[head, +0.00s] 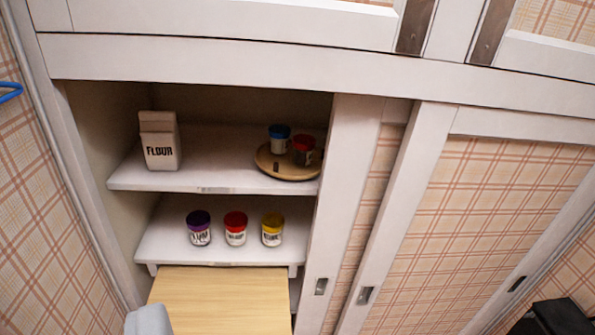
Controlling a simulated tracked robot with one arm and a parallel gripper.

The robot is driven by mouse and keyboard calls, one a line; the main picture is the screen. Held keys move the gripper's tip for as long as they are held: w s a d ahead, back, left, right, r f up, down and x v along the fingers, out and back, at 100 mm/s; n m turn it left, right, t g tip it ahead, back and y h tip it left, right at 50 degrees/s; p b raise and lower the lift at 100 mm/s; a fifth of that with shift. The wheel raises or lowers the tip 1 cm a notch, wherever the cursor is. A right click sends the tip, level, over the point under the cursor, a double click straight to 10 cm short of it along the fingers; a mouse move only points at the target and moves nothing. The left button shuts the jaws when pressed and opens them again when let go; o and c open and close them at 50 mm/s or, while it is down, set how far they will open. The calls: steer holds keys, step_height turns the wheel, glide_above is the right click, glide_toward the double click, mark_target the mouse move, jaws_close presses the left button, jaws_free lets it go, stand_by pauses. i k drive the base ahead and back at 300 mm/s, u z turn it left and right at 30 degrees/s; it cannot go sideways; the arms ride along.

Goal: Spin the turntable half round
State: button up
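The turntable (268,163) is a round wooden disc at the right end of the upper shelf, close to the cabinet's upright. A jar with a blue lid (279,143) and a jar with a red lid (303,155) stand on it. A small dark mark shows on its left part, in front of the blue-lidded jar. I cannot make out my gripper in the head view, and nothing of it shows near the turntable.
A flour carton (160,142) stands left on the upper shelf (215,180). Purple-, red- and yellow-lidded jars (235,232) stand on the lower shelf. A wooden board (220,295) lies below. Sliding doors (470,230) flank the opening on the right. The upper shelf's middle is clear.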

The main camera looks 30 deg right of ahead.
mark_target(281, 166)
steer(key=z, duration=0.2)
steer(key=i, duration=1)
steer(key=u, duration=0.1)
